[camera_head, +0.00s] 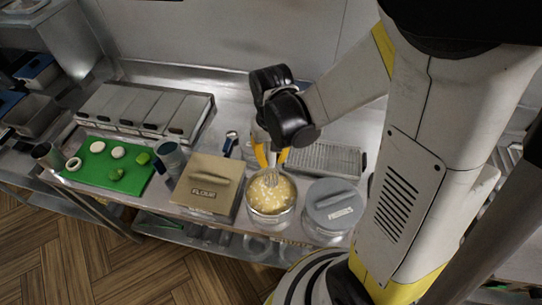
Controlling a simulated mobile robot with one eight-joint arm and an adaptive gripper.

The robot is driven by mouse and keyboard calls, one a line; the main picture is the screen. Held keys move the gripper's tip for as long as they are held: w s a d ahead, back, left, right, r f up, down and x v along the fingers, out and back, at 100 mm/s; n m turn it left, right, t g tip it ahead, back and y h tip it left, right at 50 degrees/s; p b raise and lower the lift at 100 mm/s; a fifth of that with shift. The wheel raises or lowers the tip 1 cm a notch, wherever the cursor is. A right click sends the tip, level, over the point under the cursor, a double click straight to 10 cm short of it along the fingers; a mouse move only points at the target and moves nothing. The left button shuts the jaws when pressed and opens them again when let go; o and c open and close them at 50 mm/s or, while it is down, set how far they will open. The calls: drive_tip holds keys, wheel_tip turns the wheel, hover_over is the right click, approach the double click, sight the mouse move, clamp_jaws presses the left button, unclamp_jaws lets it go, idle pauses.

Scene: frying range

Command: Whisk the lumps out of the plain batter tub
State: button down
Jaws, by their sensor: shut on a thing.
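The open batter tub (268,212) stands near the front edge of the counter, between the flour box and a lidded tub. Pale yellow batter (274,194) with lighter specks, which look like lumps, fills its top. My gripper (271,165) is over the back of the tub, pointing down, with its yellow fingers shut on a whisk. The whisk's wires (271,180) show small at the batter's surface. I cannot tell how deep they go. The whisk's handle is mostly hidden by the fingers and wrist.
A tan box labelled FLOUR (208,186) is left of the tub. A grey-lidded tub (334,205) is close on its right. A wire rack (328,158) lies behind. A green board (108,166) with several pale and green pieces is far left, with metal containers (145,110) behind it.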

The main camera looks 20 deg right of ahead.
sight(271, 178)
wheel_tip(271, 178, down, 10)
drive_tip(key=b, duration=0.9)
drive_tip(key=shift+w+f, duration=0.1)
drive_tip(key=shift+f, duration=0.15)
